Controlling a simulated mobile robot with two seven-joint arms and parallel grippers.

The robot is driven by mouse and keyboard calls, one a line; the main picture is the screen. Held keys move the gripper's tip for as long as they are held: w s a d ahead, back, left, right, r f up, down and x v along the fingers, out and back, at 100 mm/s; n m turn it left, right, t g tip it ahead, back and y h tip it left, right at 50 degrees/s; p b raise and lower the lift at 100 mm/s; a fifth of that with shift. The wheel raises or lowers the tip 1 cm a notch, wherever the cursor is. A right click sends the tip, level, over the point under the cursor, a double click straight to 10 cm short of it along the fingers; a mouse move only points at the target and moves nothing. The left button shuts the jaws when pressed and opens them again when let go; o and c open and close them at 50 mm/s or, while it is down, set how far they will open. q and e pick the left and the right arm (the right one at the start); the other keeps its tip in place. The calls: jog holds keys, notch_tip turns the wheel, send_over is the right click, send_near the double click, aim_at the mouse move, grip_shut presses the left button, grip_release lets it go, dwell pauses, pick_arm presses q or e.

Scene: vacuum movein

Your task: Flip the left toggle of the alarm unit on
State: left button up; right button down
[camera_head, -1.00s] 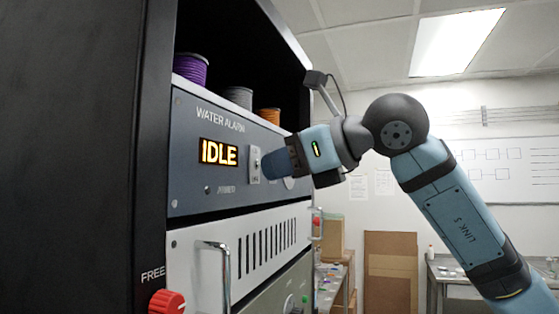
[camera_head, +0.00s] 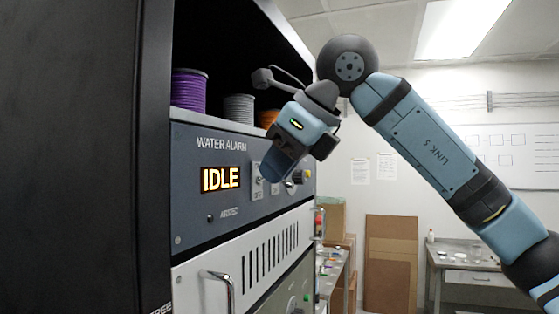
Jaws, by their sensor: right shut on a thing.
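The grey-blue water alarm unit (camera_head: 205,150) sits in the rack, its orange display (camera_head: 221,179) reading IDLE. The left toggle's pale plate (camera_head: 257,189) shows just right of the display, with a small label low on it. A second plate (camera_head: 275,188) beside it is partly covered by my right gripper. My right gripper (camera_head: 272,174) comes in from the upper right, tilted down, its blue fingertips in front of the panel by the toggles. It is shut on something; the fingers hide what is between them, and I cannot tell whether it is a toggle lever. My left gripper is not in view.
A black and yellow knob (camera_head: 301,177) is right of the toggles. Purple (camera_head: 189,90), grey (camera_head: 239,107) and orange (camera_head: 267,118) spools stand on top of the unit. A handle (camera_head: 222,285) sticks out of the white panel below. The dark rack side (camera_head: 75,160) fills the left.

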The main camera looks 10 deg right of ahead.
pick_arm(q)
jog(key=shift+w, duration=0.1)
pick_arm(e)
jog(key=c, duration=1.2)
grip_release()
pick_arm(q)
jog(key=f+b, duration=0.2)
jog(key=b, duration=0.1)
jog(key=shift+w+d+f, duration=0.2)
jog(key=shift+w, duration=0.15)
pick_arm(e)
jog(key=v, duration=1.3)
jog(key=shift+s+r, duration=0.2)
jog(key=shift+r, duration=0.1)
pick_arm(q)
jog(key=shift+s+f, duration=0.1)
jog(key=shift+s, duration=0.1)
pick_arm(e)
jog(key=shift+d, duration=0.1)
